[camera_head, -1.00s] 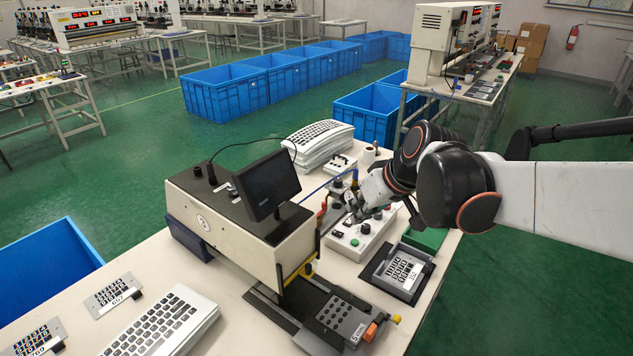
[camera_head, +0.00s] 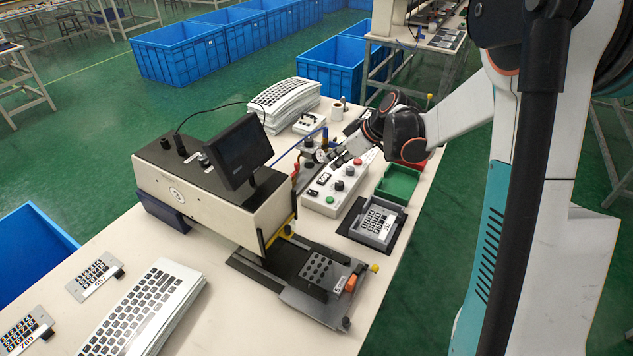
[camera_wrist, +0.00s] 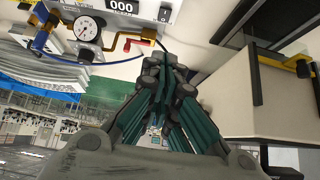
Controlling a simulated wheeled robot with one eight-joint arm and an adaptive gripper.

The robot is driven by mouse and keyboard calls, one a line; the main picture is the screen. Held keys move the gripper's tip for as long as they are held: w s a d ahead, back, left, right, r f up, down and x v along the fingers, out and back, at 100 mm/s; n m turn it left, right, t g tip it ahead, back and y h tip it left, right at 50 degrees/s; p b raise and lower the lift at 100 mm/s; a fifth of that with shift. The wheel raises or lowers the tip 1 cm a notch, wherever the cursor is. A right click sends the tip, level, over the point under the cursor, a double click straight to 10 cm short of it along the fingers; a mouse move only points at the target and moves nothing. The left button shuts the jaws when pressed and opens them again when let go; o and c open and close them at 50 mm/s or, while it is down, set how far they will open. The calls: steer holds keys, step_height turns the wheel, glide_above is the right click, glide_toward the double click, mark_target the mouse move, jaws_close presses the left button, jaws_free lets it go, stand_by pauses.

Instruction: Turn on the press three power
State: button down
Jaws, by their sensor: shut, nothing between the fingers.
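The press (camera_head: 215,190) is a cream box with a dark top, a black screen and a round number label too small to read surely. Its white control box (camera_head: 322,198) stands to its right, with a red button, a green button, black knobs and a small display. In the wrist view the display (camera_wrist: 122,7) reads 000, and a black switch (camera_wrist: 165,13) sits beside it. My gripper (camera_head: 328,156) is at the back left end of the control box, by the gauge (camera_wrist: 87,28). Its fingers (camera_wrist: 162,65) are shut and empty, apart from the switch. Whether it is on cannot be told.
A brass valve with a red handle (camera_wrist: 120,42) and a blue hose lie close to my gripper. A green tray (camera_head: 398,184) and a dark fixture with a keypad (camera_head: 373,222) stand to the right.

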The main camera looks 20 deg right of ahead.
steer(key=shift+w+d+f, duration=0.1)
steer(key=shift+f, duration=0.05)
steer(key=shift+f, duration=0.1)
steer(key=b, duration=0.3)
glide_above(317, 193)
step_height(317, 193, down, 8)
steer(key=shift+r, duration=0.2)
step_height(317, 193, down, 2)
steer(key=shift+f+b, duration=0.25)
steer(key=shift+b, duration=0.4)
steer(key=shift+f+b, duration=0.3)
steer(key=shift+f, duration=0.5)
